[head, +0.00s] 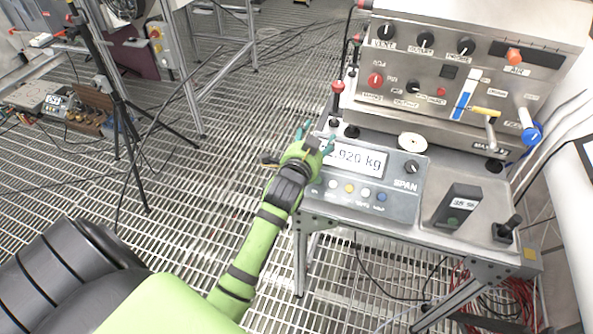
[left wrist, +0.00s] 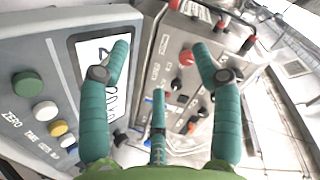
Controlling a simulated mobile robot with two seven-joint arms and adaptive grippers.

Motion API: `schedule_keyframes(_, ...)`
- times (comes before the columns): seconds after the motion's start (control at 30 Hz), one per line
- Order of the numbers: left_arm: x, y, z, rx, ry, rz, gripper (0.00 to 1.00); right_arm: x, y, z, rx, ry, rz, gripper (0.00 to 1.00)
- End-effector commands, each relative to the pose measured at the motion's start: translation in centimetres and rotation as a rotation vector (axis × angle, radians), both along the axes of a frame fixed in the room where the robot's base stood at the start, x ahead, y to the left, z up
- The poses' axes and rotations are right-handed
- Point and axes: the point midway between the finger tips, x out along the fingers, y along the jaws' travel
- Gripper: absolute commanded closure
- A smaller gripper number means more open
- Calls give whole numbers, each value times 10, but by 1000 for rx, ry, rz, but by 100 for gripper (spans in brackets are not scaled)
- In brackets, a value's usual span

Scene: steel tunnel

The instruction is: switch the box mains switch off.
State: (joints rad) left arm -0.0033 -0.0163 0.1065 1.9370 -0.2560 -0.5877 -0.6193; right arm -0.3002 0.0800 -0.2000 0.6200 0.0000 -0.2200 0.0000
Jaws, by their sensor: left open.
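The steel control box (head: 450,60) stands at the back right of the bench. A red rotary knob (head: 375,80) sits at the lower left of its front, with a small label below that seems to read MAINS; its setting is too small to tell. The red knob also shows in the left wrist view (left wrist: 187,57). My left gripper (head: 314,138) is over the left end of the scale display, nearer to me than the box and apart from the knob. Its teal fingers (left wrist: 160,65) are spread and empty, facing the box. My right gripper is not in view.
The scale (head: 400,200) reads a weight in kg and lies in front of the box. A red-topped post (head: 338,88) stands left of the knob. A yellow-handled valve (head: 487,112) and a blue-ended one (head: 530,130) stick out at the right. A tripod (head: 115,100) stands left.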

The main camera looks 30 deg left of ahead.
Motion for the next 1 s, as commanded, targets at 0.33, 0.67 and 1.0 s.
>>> schedule_keyframes(0.33,-43,-14,-41,-151,158,14,36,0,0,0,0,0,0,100)
schedule_keyframes(0.67,-57,-20,-53,-200,209,22,36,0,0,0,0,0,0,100)
schedule_keyframes(1.0,-57,-20,-53,-200,209,22,36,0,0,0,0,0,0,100)
